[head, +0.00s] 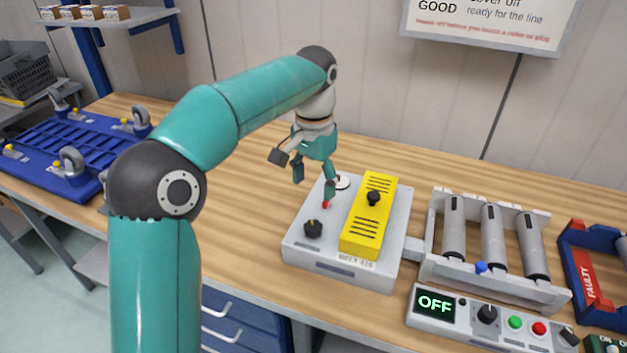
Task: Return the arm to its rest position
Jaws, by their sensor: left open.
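My left arm comes in from the lower left and bends over the workbench. My left gripper (313,180) is open and empty, pointing down. In the picture it overlaps the back left part of a light grey unit (305,257) with a yellow cover (368,218). One fingertip appears close to a small red spot on the unit; I cannot tell whether they touch. A black knob (313,229) sits at the unit's front left, and another black knob (374,198) is on the yellow cover. My right gripper is not in view.
A roller stand (493,235) is right of the unit, behind a control box (437,306) reading OFF. A blue bin with a red FAULTY label (585,272) is at the far right. A blue wheeled frame (70,150) lies at the left. A wall sign (495,20) hangs behind.

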